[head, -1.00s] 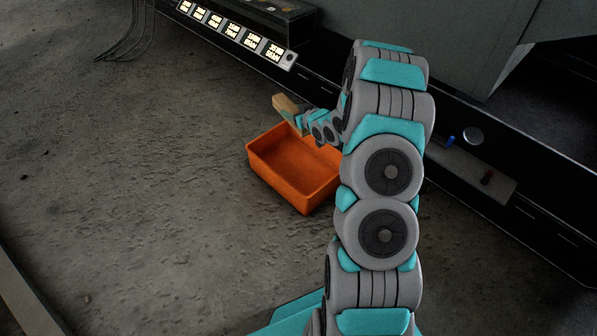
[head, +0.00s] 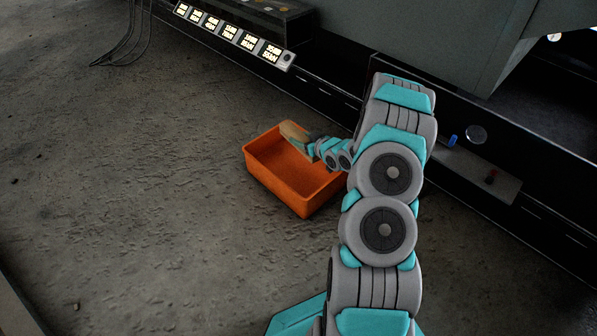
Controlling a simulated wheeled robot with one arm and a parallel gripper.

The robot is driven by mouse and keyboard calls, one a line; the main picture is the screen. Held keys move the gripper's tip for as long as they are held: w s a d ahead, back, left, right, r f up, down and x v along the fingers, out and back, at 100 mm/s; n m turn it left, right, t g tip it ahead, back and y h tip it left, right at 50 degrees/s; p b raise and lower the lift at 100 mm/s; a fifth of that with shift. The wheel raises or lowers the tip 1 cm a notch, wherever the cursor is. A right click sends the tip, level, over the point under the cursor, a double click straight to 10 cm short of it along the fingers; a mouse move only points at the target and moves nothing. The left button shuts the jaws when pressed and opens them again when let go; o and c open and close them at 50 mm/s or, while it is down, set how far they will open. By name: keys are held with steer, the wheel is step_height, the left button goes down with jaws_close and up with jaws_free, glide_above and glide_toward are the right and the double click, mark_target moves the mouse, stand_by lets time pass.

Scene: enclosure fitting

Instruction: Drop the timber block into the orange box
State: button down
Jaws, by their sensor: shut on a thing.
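The orange box (head: 292,190) is an open-topped tray on the floor at the middle of the head view. The timber block (head: 294,131) is a small tan piece that shows over the far part of the box's opening. My gripper (head: 306,145) is shut on the block, at its right end. The fingers are small in the view and partly hidden by the block and my wrist. I cannot tell how high the block is above the box floor. My arm covers the box's right corner.
A dark machine base with a row of lit labels (head: 227,31) runs along the back. A ledge (head: 478,170) with a blue peg (head: 452,140) and a round disc (head: 476,134) lies to the right. Cables (head: 127,40) hang at upper left. The floor left of the box is clear.

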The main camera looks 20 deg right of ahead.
steer(key=shift+f, duration=0.3)
steer(key=shift+c, duration=0.7)
jaws_free()
steer(key=shift+p+v, duration=0.45)
steer(key=shift+v, duration=3.45)
steer(key=shift+r, duration=0.1)
